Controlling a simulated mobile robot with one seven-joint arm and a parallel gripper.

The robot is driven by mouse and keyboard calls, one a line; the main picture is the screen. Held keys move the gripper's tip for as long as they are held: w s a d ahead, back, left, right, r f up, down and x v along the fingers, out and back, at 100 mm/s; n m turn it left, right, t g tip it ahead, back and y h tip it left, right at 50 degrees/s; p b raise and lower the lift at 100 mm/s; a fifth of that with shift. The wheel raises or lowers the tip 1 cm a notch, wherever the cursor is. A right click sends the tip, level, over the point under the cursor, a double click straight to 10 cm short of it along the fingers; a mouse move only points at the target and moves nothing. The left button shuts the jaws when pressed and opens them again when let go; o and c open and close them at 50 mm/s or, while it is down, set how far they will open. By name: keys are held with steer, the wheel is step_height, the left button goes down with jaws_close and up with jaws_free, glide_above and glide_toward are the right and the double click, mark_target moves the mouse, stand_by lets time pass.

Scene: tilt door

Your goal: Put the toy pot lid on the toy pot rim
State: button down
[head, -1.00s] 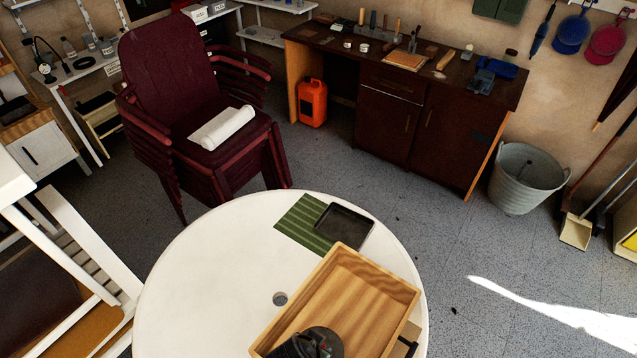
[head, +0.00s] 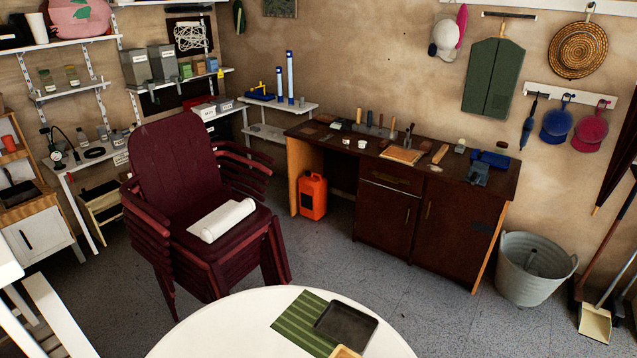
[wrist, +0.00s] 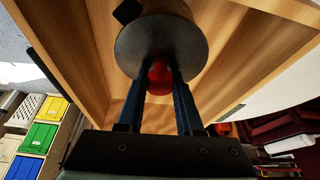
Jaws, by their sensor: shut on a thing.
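In the wrist view my gripper (wrist: 161,78) is shut on the red knob (wrist: 159,88) of the toy pot lid. The lid (wrist: 137,45) is a dark grey disc, seen face-on beyond the fingers. Behind its upper edge shows a dark brown round body (wrist: 165,7), apparently the toy pot, with a black block, perhaps a handle (wrist: 127,11), at its left. The lid hides the rim, so I cannot tell whether lid and rim touch. The head view shows neither pot, lid nor gripper.
On the white round table (head: 230,327) lie a green striped mat (head: 298,322) and a black tray (head: 346,325). Stacked maroon chairs (head: 175,180) stand beyond.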

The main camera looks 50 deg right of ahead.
steer(key=shift+f+b, duration=0.35)
steer(key=shift+f, duration=0.1)
steer(key=shift+c, duration=2.4)
jaws_free()
steer(key=shift+o, duration=0.3)
steer(key=shift+o, duration=1.3)
steer(key=v, duration=1.3)
steer(key=shift+b, duration=0.3)
